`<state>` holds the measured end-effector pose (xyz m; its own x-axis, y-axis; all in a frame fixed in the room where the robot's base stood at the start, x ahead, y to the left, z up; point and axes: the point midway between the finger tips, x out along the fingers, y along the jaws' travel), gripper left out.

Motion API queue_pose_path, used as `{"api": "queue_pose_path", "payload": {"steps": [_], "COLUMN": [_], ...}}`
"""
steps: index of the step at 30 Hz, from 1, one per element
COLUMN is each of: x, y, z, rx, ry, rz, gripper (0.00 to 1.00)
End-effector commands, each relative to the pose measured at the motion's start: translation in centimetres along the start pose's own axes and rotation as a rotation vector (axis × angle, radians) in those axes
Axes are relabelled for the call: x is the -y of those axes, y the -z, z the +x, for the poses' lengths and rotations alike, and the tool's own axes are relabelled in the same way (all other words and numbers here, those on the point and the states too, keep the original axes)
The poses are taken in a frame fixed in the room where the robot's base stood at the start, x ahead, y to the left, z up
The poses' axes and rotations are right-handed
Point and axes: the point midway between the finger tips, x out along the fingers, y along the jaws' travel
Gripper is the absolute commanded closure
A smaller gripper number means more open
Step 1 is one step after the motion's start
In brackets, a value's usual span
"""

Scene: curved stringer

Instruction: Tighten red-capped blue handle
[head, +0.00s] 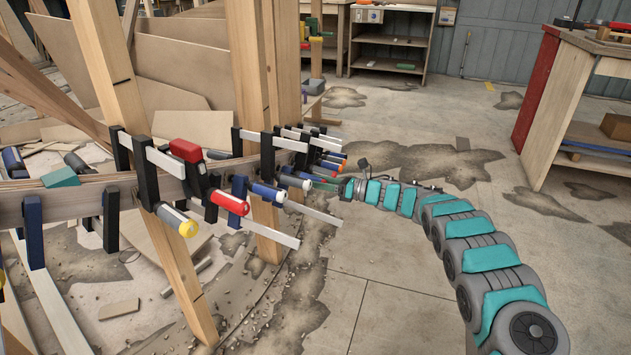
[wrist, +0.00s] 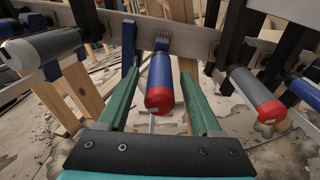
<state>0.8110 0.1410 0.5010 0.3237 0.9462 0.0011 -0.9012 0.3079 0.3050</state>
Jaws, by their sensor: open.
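The red-capped blue handle (wrist: 159,82) sits in the middle of the wrist view, its red cap towards me and its far end at a pale clamp bar. My gripper (wrist: 160,76) is open, with one green finger on each side of the handle. Gaps show between the handle and both fingers, so it is not clasped. In the head view my gripper (head: 326,183) reaches left to the cluster of clamps; which handle lies between its fingers is hard to tell there.
Dark clamp bars stand close by. The curved wooden stringer (head: 90,195) and upright posts (head: 256,90) are at left. The floor right of the clamps is open.

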Motion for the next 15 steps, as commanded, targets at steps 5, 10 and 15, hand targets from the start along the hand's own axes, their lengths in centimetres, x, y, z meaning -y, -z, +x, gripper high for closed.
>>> {"api": "queue_pose_path", "payload": {"steps": [5, 10, 15], "x": [0.02, 0.02, 0.02], "y": [-0.02, -0.02, -0.03], "z": [0.12, 0.11, 0.11], "rx": [0.0, 0.0, 0.0], "ry": [0.001, 0.001, 0.001], "rz": [0.0, 0.0, -0.001], "gripper": [0.34, 0.47, 0.66]}}
